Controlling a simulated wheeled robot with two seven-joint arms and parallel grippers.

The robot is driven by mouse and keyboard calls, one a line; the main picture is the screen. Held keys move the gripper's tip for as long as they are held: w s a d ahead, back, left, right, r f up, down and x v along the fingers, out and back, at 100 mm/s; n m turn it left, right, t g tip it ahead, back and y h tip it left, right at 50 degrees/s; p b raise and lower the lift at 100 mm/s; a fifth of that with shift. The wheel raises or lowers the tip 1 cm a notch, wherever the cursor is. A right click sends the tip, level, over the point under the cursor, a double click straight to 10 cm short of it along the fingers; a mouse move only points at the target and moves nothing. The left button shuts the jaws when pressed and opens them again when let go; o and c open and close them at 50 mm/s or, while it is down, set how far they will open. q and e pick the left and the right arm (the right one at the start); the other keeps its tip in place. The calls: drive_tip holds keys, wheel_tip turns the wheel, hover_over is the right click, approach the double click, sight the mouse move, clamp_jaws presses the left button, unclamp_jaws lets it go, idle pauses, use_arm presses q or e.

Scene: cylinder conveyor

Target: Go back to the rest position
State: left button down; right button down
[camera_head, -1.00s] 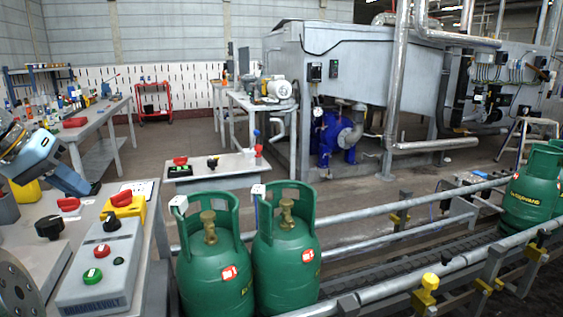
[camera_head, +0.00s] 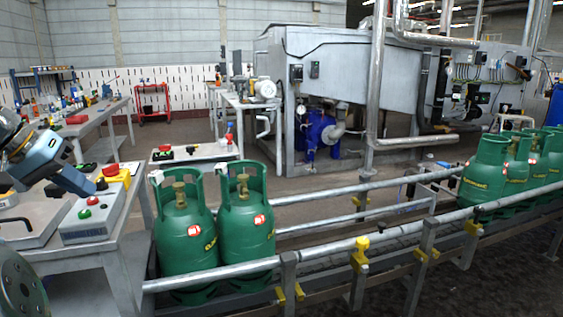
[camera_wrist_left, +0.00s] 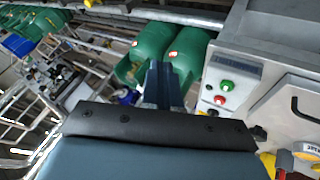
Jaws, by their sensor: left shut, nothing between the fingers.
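My left gripper (camera_head: 90,188) shows at the left of the head view, above the workbench beside the control box. It is shut and empty. In the left wrist view its closed fingers (camera_wrist_left: 163,85) point toward two green gas cylinders. The control box (camera_head: 92,222) has a green and a red button and lies on the bench below the gripper; it also shows in the left wrist view (camera_wrist_left: 213,112). My right gripper is not in view.
Two green cylinders, a left one (camera_head: 186,240) and a right one (camera_head: 246,228), stand on the conveyor beside the bench (camera_head: 112,238). Several more cylinders (camera_head: 484,178) stand farther right. Conveyor rails (camera_head: 345,248) cross the front. A small table (camera_head: 197,154) stands behind.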

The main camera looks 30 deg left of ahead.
use_arm(q)
drive_tip(key=w+f+g, duration=0.2)
drive_tip(key=w+f, duration=1.7)
drive_tip(key=f, duration=0.3)
drive_tip(key=w+d+f+g, duration=0.1)
drive_tip(key=w+d+f, duration=0.2)
drive_tip(key=d+f, duration=0.55)
drive_tip(key=w+d+f+g, duration=0.1)
drive_tip(key=w+d+f, duration=0.35)
drive_tip(key=f, duration=0.75)
drive_tip(key=s+d+f+m+g+h, duration=0.1)
drive_tip(key=s+d+f+m, duration=0.15)
drive_tip(key=d+f, duration=0.65)
drive_tip(key=s+d+f+m+g, duration=0.1)
drive_tip(key=s+d+f, duration=0.3)
drive_tip(key=d+f, duration=0.5)
drive_tip(key=s+d+f+m+h, duration=0.1)
drive_tip(key=s+d+f, duration=0.2)
drive_tip(key=s+d, duration=1)
drive_tip(key=d, duration=0.2)
drive_tip(key=shift+d+f+g+h, duration=0.2)
drive_tip(key=shift+d+g+h, duration=0.1)
drive_tip(key=shift+h, duration=0.1)
drive_tip(key=shift+a+m, duration=0.1)
drive_tip(key=shift+m, duration=0.15)
